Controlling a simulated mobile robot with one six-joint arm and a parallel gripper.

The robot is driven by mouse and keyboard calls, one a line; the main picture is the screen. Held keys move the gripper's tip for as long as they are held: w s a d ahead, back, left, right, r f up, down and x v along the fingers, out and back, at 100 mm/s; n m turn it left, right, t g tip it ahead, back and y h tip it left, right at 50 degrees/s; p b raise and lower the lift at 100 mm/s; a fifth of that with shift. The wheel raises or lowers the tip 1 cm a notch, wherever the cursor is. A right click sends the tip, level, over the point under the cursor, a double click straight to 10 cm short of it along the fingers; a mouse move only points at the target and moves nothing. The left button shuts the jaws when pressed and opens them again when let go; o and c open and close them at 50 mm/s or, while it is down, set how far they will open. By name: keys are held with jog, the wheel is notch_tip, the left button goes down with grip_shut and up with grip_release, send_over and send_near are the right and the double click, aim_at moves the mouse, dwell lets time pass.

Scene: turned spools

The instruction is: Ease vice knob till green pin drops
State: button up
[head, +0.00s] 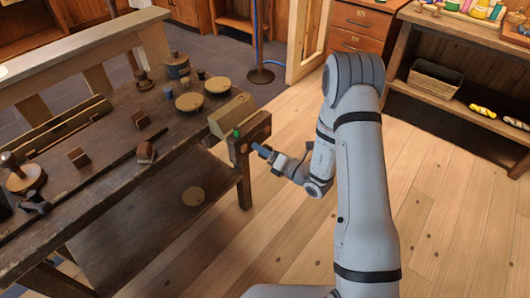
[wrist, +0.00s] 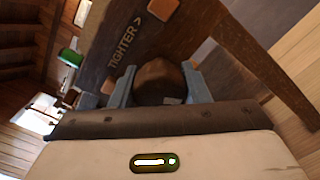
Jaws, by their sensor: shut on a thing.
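The vice (head: 247,132) is a wooden block at the right end of the dark workbench. A green pin (head: 236,133) stands on the vice's top; it also shows at the left of the wrist view (wrist: 70,57). My gripper (head: 262,150) reaches the vice's front face from the right. In the wrist view its two blue-grey fingers (wrist: 160,88) are shut on the brown vice knob (wrist: 162,78), one on each side. The word "TIGHTER" with an arrow is marked on the vice face (wrist: 128,42) beside the knob. The knob's far side is hidden.
The workbench (head: 110,185) carries two round discs (head: 189,101), small wooden blocks (head: 78,157) and turned pieces. Open plank floor (head: 260,240) lies in front. Shelving with a basket (head: 434,82) stands at the right.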

jog(key=n+b, duration=0.3)
jog(key=n, duration=0.2)
jog(key=shift+a+f+n, duration=0.1)
jog(key=shift+n, duration=0.2)
jog(key=n+b, duration=0.5)
jog(key=shift+n, duration=0.3)
jog(key=n+b, duration=0.5)
jog(key=b, duration=0.1)
jog(key=shift+a+f, duration=0.1)
jog(key=n+b, duration=0.4)
jog(key=b, duration=0.2)
jog(key=shift+s+f+n+b, duration=0.1)
jog(key=shift+n+b, duration=0.2)
jog(key=shift+n, duration=0.1)
jog(key=n+b, duration=0.2)
jog(key=b, duration=0.1)
jog(key=shift+n, duration=0.4)
jog(key=n, duration=0.1)
jog(key=n+b, duration=0.1)
jog(key=shift+r+n, duration=0.25)
jog(key=shift+n, duration=0.05)
jog(key=n, duration=0.4)
jog(key=shift+r+n, duration=0.1)
jog(key=shift+n, duration=2.2)
